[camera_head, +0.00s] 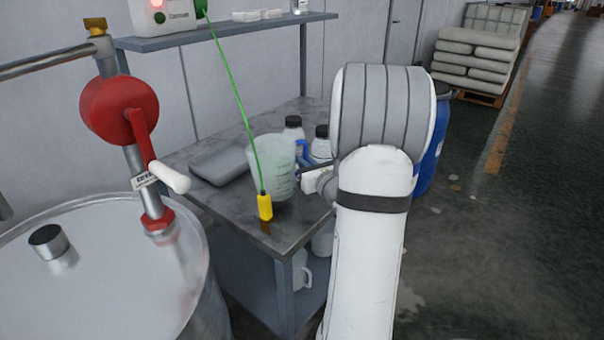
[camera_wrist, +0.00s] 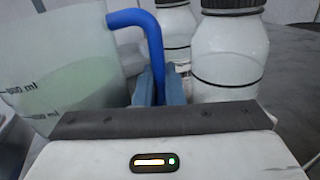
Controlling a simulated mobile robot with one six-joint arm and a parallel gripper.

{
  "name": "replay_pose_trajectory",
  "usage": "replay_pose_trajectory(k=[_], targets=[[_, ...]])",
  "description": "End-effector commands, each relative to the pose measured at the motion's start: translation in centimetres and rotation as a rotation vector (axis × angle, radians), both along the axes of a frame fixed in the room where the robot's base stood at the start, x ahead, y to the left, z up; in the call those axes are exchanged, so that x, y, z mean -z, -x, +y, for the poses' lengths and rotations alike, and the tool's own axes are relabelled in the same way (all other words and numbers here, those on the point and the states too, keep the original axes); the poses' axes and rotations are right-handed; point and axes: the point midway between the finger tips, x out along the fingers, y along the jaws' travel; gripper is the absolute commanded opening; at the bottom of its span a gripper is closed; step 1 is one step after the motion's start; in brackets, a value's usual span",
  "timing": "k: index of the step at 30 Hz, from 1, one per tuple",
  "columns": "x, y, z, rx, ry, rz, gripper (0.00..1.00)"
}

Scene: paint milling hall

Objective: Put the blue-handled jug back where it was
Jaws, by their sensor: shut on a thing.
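The blue-handled jug (camera_head: 270,165) is a translucent, pale green-tinted measuring jug on or just above the grey metal table (camera_head: 290,235); I cannot tell whether its base touches. Its blue handle (camera_wrist: 150,38) runs down between the jaws in the wrist view. My gripper (camera_wrist: 160,88) is shut on that handle, with the jug wall (camera_wrist: 60,60) to the left. In the head view my white arm reaches in from the right, and the gripper fingers are mostly hidden beside the jug.
White bottles with black caps (camera_head: 293,128) (camera_wrist: 230,50) stand close behind and right of the handle. A grey tray-like item (camera_head: 219,163) lies left of the jug. A green cable with a yellow end (camera_head: 265,207) hangs in front. A steel drum (camera_head: 100,270) stands left.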

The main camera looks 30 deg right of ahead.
Motion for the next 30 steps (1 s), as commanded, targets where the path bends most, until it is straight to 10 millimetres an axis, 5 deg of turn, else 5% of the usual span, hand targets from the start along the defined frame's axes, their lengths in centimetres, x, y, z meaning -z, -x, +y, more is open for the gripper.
replay_pose_trajectory(k=[6, 16, 17, 24, 30], targets=[[2.8, 0.0, 0.0, -0.001, -0.002, 0.000, 0.00], [3.1, 0.0, 0.1, -0.001, -0.001, -0.002, 0.00], [3.1, 0.0, 0.1, -0.001, 0.000, 0.002, 0.11], [3.0, 0.0, 0.1, -0.002, 0.000, 0.002, 0.31], [3.0, -0.1, 0.2, -0.002, 0.000, 0.001, 0.31]])
